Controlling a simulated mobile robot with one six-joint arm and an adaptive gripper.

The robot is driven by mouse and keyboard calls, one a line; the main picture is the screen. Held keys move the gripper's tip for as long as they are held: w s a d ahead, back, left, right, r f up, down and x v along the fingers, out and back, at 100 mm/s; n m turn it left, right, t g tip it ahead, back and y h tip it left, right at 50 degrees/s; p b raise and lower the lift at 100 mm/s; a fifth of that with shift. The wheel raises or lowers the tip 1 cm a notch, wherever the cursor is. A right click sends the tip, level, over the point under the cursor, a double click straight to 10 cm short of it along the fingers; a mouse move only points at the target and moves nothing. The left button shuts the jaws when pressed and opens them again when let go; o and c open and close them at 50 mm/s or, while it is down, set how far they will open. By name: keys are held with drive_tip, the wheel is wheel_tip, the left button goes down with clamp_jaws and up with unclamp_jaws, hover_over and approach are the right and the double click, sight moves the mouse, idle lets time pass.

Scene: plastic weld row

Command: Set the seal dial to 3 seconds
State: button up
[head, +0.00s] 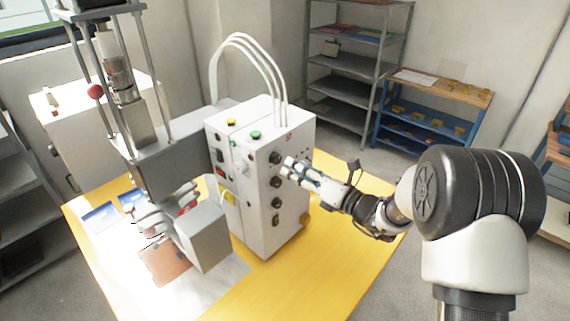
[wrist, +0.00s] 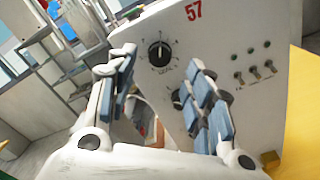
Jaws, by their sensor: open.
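A white control box (head: 262,190) stands on the yellow table, with a column of black dials on its right-hand face. My gripper (head: 288,168) is close to the upper dial (head: 275,157) in the head view. In the wrist view my open gripper (wrist: 164,62) has a black dial (wrist: 160,54) between and just beyond its fingertips. Nothing is held. A pale mark on this dial points roughly upward; its scale figures and label are too small to read surely. A second dial (wrist: 177,99) below it is partly hidden by the right finger.
Several toggle switches (wrist: 255,73) sit right of the dials. White hoses (head: 262,62) arch from the box top, which bears a green button (head: 255,134). The press (head: 165,150) stands left. The yellow table (head: 285,284) has clear room in front.

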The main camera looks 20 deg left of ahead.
drive_tip(key=v, duration=0.6)
drive_tip(key=shift+s, duration=0.1)
